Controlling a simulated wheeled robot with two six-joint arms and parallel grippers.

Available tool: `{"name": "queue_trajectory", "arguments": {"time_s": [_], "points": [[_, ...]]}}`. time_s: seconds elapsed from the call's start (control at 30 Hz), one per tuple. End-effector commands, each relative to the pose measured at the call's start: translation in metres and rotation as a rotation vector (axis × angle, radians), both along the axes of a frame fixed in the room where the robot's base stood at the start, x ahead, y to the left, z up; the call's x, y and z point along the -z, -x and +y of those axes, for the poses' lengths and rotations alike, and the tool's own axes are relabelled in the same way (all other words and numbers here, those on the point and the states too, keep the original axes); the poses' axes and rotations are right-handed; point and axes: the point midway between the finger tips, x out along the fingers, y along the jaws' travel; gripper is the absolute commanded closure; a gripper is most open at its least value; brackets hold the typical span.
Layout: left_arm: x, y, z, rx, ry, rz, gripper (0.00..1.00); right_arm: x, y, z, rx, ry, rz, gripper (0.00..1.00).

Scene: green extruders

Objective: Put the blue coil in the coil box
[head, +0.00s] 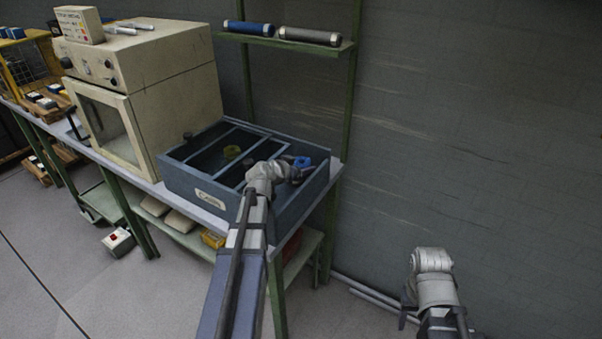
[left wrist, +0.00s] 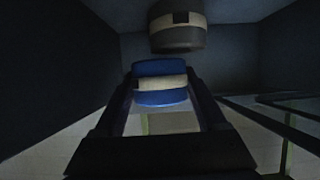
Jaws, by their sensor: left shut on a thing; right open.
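The coil box (head: 290,213) is a blue-grey open tray with dividers and a label on its front, standing on the bench. My left gripper (head: 292,168) is over its right end, shut on the blue coil (head: 302,162). In the left wrist view the blue coil (left wrist: 160,68), with a pale band, sits between the fingers, with dark walls around. I cannot tell whether it touches the compartment floor. A dark grey coil (left wrist: 178,38) is just beyond it. My right gripper (head: 406,308) is open and empty, away from the bench.
A cream oven (head: 150,105) stands left of the box, close to its side. A green shelf (head: 262,40) behind holds a blue cylinder (head: 248,28) and a grey cylinder (head: 310,36).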

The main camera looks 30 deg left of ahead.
Motion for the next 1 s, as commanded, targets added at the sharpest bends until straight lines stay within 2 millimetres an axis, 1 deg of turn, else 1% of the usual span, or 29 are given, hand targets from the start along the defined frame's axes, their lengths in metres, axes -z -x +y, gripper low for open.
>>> {"name": "queue_trajectory", "arguments": {"time_s": [0.23,0.63,0.67,0.87,0.9,1.0], "points": [[0.0,0.0,0.0,0.0,0.0,0.0,0.88,0.0,0.0,0.0,0.0,0.0,0.0,0.5],[0.012,0.0,0.0,0.0,0.0,0.0,0.88,0.012,0.0,0.0,0.0,0.0,0.0,0.5],[0.011,0.0,0.0,0.0,0.0,0.0,0.24,0.011,0.0,0.0,0.0,0.0,0.0,0.5],[0.01,0.0,0.0,0.0,0.0,0.0,0.02,0.01,0.0,0.0,0.0,0.0,0.0,0.5],[0.01,0.0,0.0,0.0,0.0,0.0,0.0,0.01,0.0,0.0,0.0,0.0,0.0,0.5],[0.01,0.0,0.0,0.0,0.0,0.0,0.0,0.01,0.0,0.0,0.0,0.0,0.0,0.5]]}}
